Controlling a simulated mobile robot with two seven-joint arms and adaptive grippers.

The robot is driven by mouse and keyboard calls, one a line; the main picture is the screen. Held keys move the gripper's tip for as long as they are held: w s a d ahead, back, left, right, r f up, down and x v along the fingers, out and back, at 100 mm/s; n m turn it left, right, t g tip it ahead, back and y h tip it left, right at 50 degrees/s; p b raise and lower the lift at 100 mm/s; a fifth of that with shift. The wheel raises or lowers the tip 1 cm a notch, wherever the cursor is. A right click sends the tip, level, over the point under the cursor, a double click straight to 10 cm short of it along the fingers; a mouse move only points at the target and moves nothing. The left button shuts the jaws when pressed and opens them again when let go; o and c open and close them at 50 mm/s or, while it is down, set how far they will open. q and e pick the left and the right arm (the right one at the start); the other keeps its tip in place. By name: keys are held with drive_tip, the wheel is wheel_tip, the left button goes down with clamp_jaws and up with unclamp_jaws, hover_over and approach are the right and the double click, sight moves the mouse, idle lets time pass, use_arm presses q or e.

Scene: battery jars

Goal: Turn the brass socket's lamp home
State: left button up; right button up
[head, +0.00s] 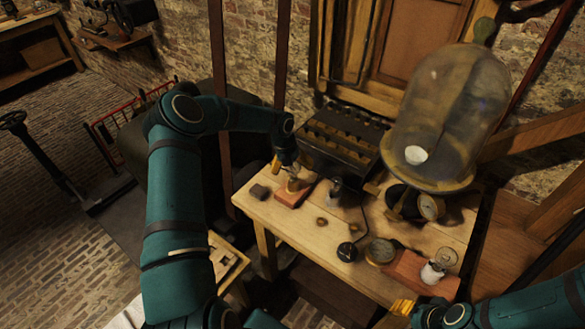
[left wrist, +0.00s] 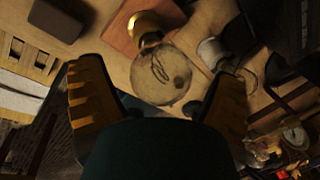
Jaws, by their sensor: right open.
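The brass socket (left wrist: 146,24) stands on a reddish-brown base block (left wrist: 122,38) in the left wrist view. Its round clear glass lamp (left wrist: 162,76), with a dark filament inside, points toward the camera. My left gripper (left wrist: 162,105) is open, one yellow-ridged finger on each side of the lamp, with gaps visible between fingers and glass. In the head view my left gripper (head: 292,172) is above the reddish block (head: 295,194) at the table's left end and partly hides lamp and socket. My right gripper (head: 430,312) is open at the bottom edge, near the table's front right.
A dark box of battery jars (head: 345,138) stands behind the socket. A large glass bell jar (head: 450,115) rises at the right. A dark block (head: 259,193) lies left.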

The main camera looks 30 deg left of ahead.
use_arm(q)
drive_tip(key=v, duration=1.2)
drive_tip(key=s+d+f+n+h+b, duration=0.1)
drive_tip(key=d+f+n+b, duration=0.2)
drive_tip(key=d, duration=0.4)
drive_tip(key=s+d+f+n+h, duration=0.1)
drive_tip(key=d+f+n, duration=0.2)
drive_tip(key=d+f, duration=0.3)
drive_tip(key=s+d+f+n+b, duration=0.1)
drive_tip(key=s+d+f+n, duration=0.3)
drive_tip(key=d+n, duration=0.1)
drive_tip(key=s+d+f+n+h+b, duration=0.1)
drive_tip(key=s+d+f+n+b, duration=0.1)
drive_tip(key=s+d+f+n, duration=0.2)
drive_tip(key=s+d+f+n+b, duration=0.2)
drive_tip(key=s+d+f+n, duration=0.2)
drive_tip(key=d+n, duration=0.1)
drive_tip(key=shift+d+n, duration=0.3)
drive_tip(key=shift+d, duration=0.5)
drive_tip(key=s+f+n+y+b, duration=0.1)
drive_tip(key=s+f+n, duration=0.4)
drive_tip(key=s+n, duration=0.5)
drive_tip(key=shift+d+n+t+b, duration=0.4)
drive_tip(key=shift+d+n+b, duration=0.1)
drive_tip(key=shift+b, duration=0.4)
